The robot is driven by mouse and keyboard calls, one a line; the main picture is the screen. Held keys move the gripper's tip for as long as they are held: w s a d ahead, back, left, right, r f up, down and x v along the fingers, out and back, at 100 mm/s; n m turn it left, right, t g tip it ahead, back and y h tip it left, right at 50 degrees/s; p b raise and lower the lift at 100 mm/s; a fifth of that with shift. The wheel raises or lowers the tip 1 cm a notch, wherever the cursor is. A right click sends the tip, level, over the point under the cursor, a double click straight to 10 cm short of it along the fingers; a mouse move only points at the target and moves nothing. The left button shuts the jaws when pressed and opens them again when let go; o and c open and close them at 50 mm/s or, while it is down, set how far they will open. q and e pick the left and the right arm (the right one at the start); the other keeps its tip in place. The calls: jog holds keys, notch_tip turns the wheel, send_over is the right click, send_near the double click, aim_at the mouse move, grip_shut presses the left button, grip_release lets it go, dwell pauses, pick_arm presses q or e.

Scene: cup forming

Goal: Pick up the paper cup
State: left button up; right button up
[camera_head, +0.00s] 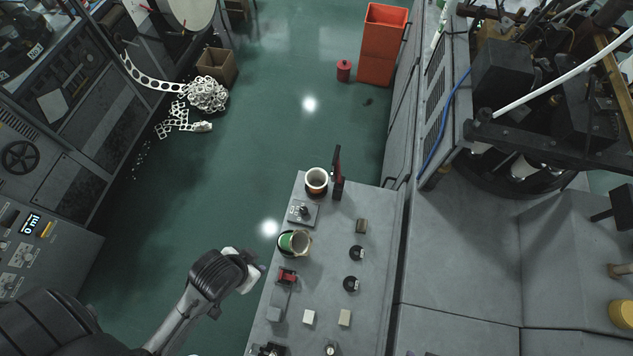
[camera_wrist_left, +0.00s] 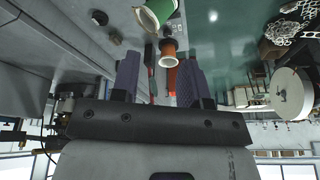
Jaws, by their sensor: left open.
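Two cup-like things stand on the grey control panel. One has a white rim and a reddish-brown outside (camera_head: 316,178) and stands at the panel's far end; it also shows in the left wrist view (camera_wrist_left: 168,48). The nearer one is green with a pale rim (camera_head: 294,242); it shows at the top edge of the wrist view (camera_wrist_left: 152,14). I cannot tell for sure which is the paper cup. My left gripper (camera_head: 258,272) is open and empty, left of the panel and nearer than the green cup. Its purple fingers (camera_wrist_left: 158,80) are apart in the wrist view.
The panel (camera_head: 374,290) carries knobs, pale square buttons and a red-handled lever (camera_head: 287,276). A dark upright plate (camera_head: 338,172) stands beside the far cup. An orange bin (camera_head: 380,50) and a cardboard box (camera_head: 217,66) with white scrap stand on the green floor. Machinery fills the right.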

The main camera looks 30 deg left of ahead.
pick_arm(q)
jog(key=shift+d, duration=0.1)
jog(key=o, duration=1.1)
jog(key=shift+a, duration=0.2)
jog(key=shift+d, duration=0.15)
